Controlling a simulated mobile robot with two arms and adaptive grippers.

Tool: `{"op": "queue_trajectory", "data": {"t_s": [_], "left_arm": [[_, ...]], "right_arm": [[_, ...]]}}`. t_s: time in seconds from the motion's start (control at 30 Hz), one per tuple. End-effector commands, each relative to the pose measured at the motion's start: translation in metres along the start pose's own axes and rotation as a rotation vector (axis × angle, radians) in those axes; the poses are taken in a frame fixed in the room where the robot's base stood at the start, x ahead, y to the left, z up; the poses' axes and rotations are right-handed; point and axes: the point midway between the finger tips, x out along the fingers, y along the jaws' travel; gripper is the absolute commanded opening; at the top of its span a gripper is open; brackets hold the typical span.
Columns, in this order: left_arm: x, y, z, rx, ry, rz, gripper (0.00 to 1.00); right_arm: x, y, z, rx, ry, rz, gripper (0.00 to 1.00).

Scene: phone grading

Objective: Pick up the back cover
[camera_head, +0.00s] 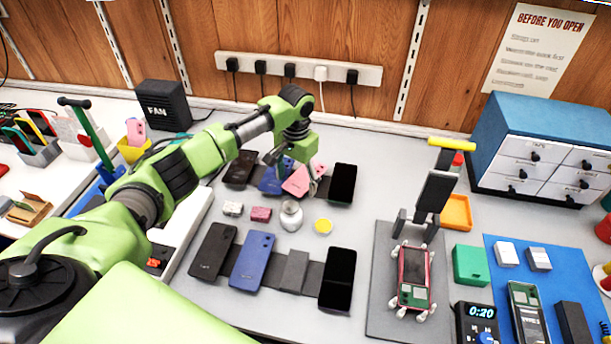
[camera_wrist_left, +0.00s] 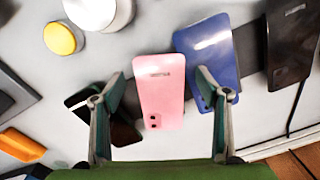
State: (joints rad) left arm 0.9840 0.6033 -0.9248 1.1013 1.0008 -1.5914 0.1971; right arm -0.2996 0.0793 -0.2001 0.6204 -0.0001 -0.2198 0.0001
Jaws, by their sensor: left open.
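A pink back cover (camera_head: 298,181) lies in the far row on the grey bench, between a blue cover (camera_head: 270,183) and a black phone (camera_head: 342,184). In the left wrist view the pink cover (camera_wrist_left: 160,92) shows between the fingers, with its camera holes towards the gripper. My left gripper (camera_head: 293,172) is open and empty above it, one finger on each side; contact cannot be told. In the wrist view the right-hand finger overlaps the blue cover (camera_wrist_left: 207,52). The left-hand finger overlaps the black phone (camera_wrist_left: 125,133). My right gripper is not in view.
A near row holds a black cover (camera_head: 213,250), a blue cover (camera_head: 251,262), a grey piece (camera_head: 293,271) and a black phone (camera_head: 338,278). A metal jar (camera_head: 291,216) and yellow disc (camera_head: 323,226) stand between rows. A holder with an opened phone (camera_head: 414,277) is right.

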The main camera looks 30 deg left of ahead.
Motion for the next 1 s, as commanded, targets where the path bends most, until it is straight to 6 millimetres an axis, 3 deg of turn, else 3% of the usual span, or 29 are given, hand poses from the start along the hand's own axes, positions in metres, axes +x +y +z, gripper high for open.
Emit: {"op": "queue_trajectory", "data": {"t_s": [0.57, 0.6, 0.7, 0.73, 1.0], "left_arm": [[0.0035, 0.0002, 0.0004, 0.001, -0.001, 0.000, 0.68], [0.0035, 0.0002, 0.0004, 0.000, -0.001, 0.000, 0.66], [0.0035, 0.0003, 0.0004, 0.000, -0.001, 0.000, 0.40], [0.0035, 0.0000, 0.0004, 0.000, -0.001, -0.001, 0.36], [0.0048, -0.0017, 0.0015, -0.002, -0.004, -0.004, 0.33]], "right_arm": [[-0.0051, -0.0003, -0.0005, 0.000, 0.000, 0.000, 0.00], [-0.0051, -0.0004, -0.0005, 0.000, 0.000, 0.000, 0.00], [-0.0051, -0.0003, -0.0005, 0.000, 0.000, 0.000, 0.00], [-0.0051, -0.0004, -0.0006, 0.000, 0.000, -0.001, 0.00], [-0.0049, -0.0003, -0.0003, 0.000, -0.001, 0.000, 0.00]]}}
